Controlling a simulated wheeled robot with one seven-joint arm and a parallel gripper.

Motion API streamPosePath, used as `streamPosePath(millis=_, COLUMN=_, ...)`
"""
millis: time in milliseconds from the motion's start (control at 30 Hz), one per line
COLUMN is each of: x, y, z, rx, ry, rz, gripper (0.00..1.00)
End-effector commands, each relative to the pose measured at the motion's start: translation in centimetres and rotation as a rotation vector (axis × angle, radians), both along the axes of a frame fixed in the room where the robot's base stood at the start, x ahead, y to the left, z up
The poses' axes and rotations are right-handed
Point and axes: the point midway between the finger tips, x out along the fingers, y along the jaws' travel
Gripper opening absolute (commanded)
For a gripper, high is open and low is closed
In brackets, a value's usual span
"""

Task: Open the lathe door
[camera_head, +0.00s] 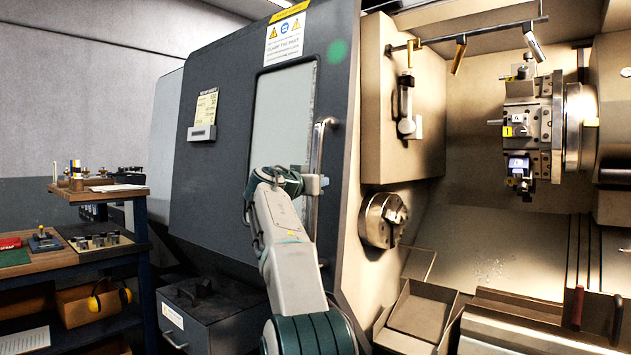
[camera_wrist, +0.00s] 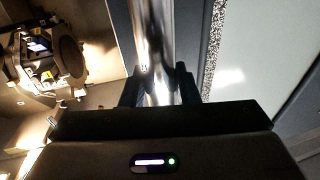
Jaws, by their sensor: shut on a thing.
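The lathe door (camera_head: 225,130) is a dark grey panel with a pale window (camera_head: 282,118). It stands left of the wide opening, and the lathe interior (camera_head: 480,130) shows to its right. The door's vertical metal handle (camera_head: 318,150) runs along the right part of the door. My gripper (camera_head: 316,184) is at the handle's middle. In the wrist view the handle (camera_wrist: 152,40) passes between the two dark fingers of my gripper (camera_wrist: 159,88), which are shut on it. The contact faces are partly hidden.
Inside the lathe are a chuck (camera_head: 383,220) and a tool turret (camera_head: 530,125). A workbench (camera_head: 100,255) with small tools stands at the left. A dark grey box (camera_head: 205,310) sits low in front of the door. Metal trays (camera_head: 420,310) lie below the opening.

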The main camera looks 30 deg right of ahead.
Motion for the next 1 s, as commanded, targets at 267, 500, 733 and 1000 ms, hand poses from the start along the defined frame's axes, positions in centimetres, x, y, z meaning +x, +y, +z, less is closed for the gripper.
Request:
streamPosePath(millis=267, x=0.0, y=0.0, z=-0.4, rx=0.005, ry=0.005, rz=-0.004, gripper=0.36)
streamPosePath(millis=500, x=0.0, y=0.0, z=-0.2, rx=0.003, ry=0.004, rz=-0.003, gripper=0.49)
streamPosePath(millis=733, x=-0.4, y=0.8, z=-0.2, rx=0.001, ry=0.002, rz=0.000, gripper=0.49)
streamPosePath(millis=1000, x=-2.9, y=5.4, z=-0.5, rx=0.001, ry=0.002, rz=0.002, gripper=0.49)
